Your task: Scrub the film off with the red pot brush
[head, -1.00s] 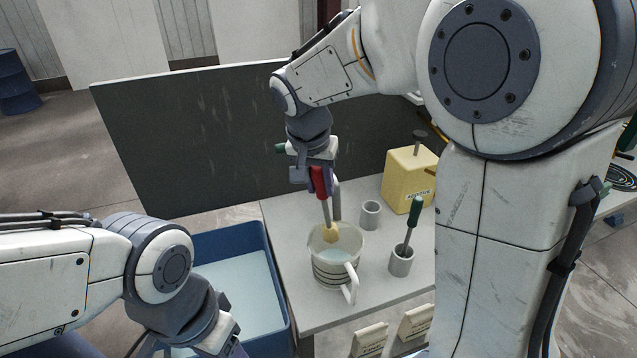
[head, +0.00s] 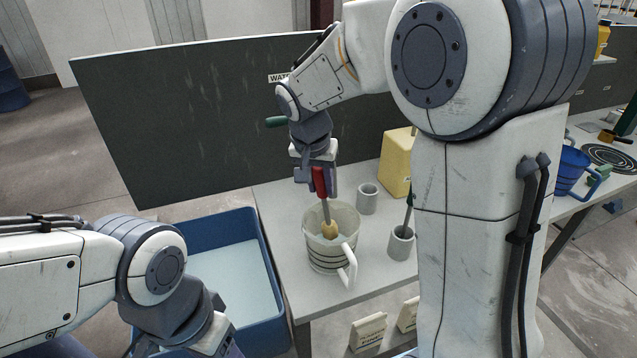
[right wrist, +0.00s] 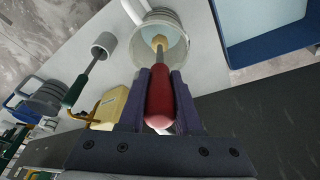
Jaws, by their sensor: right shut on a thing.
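The red pot brush (head: 320,182) has a red handle, a metal shank and a tan head (head: 330,230). My right gripper (head: 317,176) is shut on its red handle, which also shows between the fingers in the right wrist view (right wrist: 160,98). The brush points down, its head inside the white pot (head: 326,257), a banded vessel with a side handle. The pot also shows in the right wrist view (right wrist: 178,56). Whether the head touches the wall or floor is unclear. Any film is hard to make out. My left gripper's fingers are out of frame.
A small grey cup (head: 367,199) stands behind the pot; a grey holder (head: 401,246) with a green-handled tool is to its right. A yellow box (head: 397,160) is farther back. A blue basin (head: 267,318) lies left of the table, a dark panel (head: 190,120) behind.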

